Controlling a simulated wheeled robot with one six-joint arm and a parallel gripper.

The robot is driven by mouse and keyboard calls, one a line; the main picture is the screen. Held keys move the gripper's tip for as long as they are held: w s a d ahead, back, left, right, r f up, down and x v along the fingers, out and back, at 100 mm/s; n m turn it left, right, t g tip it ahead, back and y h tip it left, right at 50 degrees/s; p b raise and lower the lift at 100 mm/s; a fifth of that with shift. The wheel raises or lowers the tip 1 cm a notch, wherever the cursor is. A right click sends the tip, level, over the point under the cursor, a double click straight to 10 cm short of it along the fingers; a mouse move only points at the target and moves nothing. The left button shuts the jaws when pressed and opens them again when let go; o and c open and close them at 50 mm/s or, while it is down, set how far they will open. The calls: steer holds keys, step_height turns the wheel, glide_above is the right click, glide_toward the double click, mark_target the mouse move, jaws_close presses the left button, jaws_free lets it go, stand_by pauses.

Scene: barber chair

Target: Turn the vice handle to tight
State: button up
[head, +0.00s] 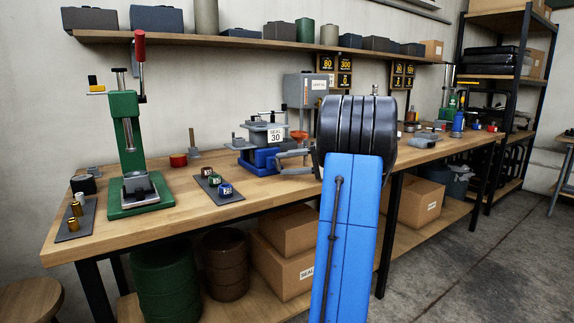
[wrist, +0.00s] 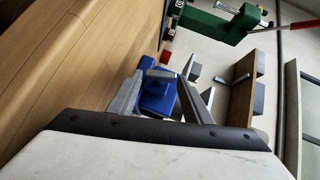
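The vice (head: 262,158) has a blue body and grey upper parts and stands on the workbench, with a sign reading "SEAL 30" at it. In the wrist view the blue vice (wrist: 157,100) shows between my fingers, with a short grey piece near the fingertips. I cannot tell for sure whether that piece is the handle. My gripper (head: 279,163) is at the vice's right side, and it also shows in the wrist view (wrist: 160,78). Its two grey fingers are apart, and I see nothing clamped between them. Contact with the vice cannot be told.
A green press (head: 127,150) with a red-tipped lever stands at the left of the workbench (head: 100,237). A dark mat with small blocks (head: 213,180) lies in front of the vice.

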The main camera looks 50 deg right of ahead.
steer(key=shift+o, duration=0.9)
steer(key=v, duration=1.7)
steer(key=shift+s, duration=0.2)
steer(key=shift+c, duration=0.6)
